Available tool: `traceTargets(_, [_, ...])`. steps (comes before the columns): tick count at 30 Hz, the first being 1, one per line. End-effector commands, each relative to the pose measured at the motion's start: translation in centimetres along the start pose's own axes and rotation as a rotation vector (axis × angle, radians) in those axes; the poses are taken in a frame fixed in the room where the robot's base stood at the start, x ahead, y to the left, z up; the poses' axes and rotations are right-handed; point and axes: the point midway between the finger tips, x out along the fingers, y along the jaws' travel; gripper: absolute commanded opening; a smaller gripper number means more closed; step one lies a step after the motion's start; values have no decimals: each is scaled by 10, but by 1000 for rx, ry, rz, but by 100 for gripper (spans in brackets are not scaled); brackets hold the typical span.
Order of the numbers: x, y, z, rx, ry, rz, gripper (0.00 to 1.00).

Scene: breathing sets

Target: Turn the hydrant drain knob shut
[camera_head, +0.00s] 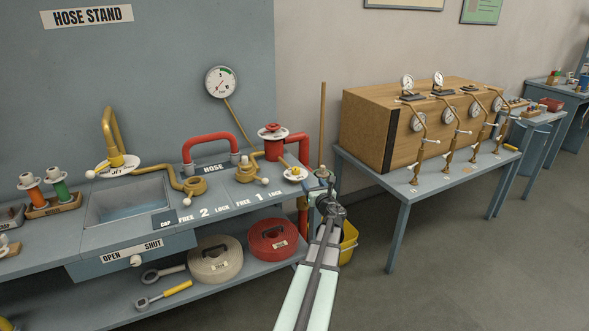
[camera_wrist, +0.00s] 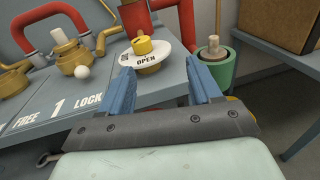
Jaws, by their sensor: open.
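The drain knob (camera_wrist: 144,45) is a small yellow knob on a round white dial (camera_wrist: 162,60) marked OPEN, at the right end of the bench in the wrist view. In the head view the knob (camera_head: 295,171) sits at the bench's right end, beside the red hydrant pipe (camera_head: 304,150). My gripper (camera_wrist: 159,75) is open and empty, its two blue fingers apart. The dial lies ahead of the fingertips, toward the left finger, and the knob is not between them. In the head view my gripper (camera_head: 322,180) is just right of the dial.
Brass hose couplings with white ball handles (camera_head: 248,170) stand left of the dial. A green cylinder (camera_wrist: 214,65) with a wooden pole stands to the right in the wrist view. A yellow bucket (camera_head: 349,243) is below my arm. A table (camera_head: 362,165) with a gauge box stands right.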

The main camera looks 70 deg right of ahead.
Motion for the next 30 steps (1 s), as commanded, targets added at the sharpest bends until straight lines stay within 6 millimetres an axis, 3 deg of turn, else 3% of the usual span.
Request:
traceTargets(4, [-1, 17, 4, -22, -19, 87, 63])
traceTargets(11, [12, 21, 4, -43, -24, 104, 63])
traceTargets(30, [116, 31, 6, -41, -22, 102, 63])
